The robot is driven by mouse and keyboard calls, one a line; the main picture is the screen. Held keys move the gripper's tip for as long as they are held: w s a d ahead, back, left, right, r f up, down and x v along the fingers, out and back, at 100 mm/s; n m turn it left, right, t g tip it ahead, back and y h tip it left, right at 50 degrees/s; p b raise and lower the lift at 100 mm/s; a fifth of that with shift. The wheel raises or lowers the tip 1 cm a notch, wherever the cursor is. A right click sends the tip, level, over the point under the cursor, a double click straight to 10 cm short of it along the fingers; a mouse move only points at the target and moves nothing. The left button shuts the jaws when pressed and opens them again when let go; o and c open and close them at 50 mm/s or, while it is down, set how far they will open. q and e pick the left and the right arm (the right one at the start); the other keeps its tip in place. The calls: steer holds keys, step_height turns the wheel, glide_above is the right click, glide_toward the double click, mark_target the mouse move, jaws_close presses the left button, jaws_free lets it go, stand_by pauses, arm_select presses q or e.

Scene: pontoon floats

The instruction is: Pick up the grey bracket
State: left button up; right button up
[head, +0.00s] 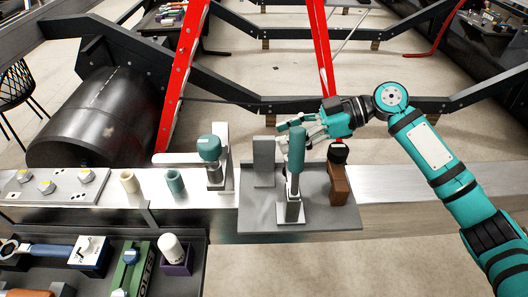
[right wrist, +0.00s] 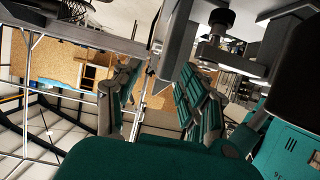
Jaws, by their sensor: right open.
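A grey bracket (head: 264,161), seen as an upright plate, stands on the left part of a flat grey tray (head: 335,215) on the metal beam. My right gripper (head: 290,127) is open and empty, above and to the right of the bracket, beside the top of a teal-handled tool. Its fingers point left, apart from the bracket as far as I can tell. In the right wrist view the open teal fingers (right wrist: 160,98) show with a gap between them. I cannot surely pick out the bracket there. My left gripper is not in view.
The teal-handled tool (head: 296,165) stands upright in a metal holder right of the bracket. A brown block (head: 338,185) with a black knob stands farther right. A light-grey stand (head: 219,172) with a teal knob is left of the tray. A red ladder (head: 184,75) rises behind.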

steer(key=p, duration=0.3)
glide_above(263, 171)
steer(key=shift+w+d+f, duration=0.15)
steer(key=shift+w+f, duration=0.05)
steer(key=shift+f, duration=0.25)
steer(key=shift+w+d+f, duration=0.1)
steer(key=shift+w+f, duration=0.1)
steer(key=shift+f, duration=0.25)
steer(key=shift+a+f, duration=0.25)
steer(key=shift+c, duration=0.4)
jaws_close()
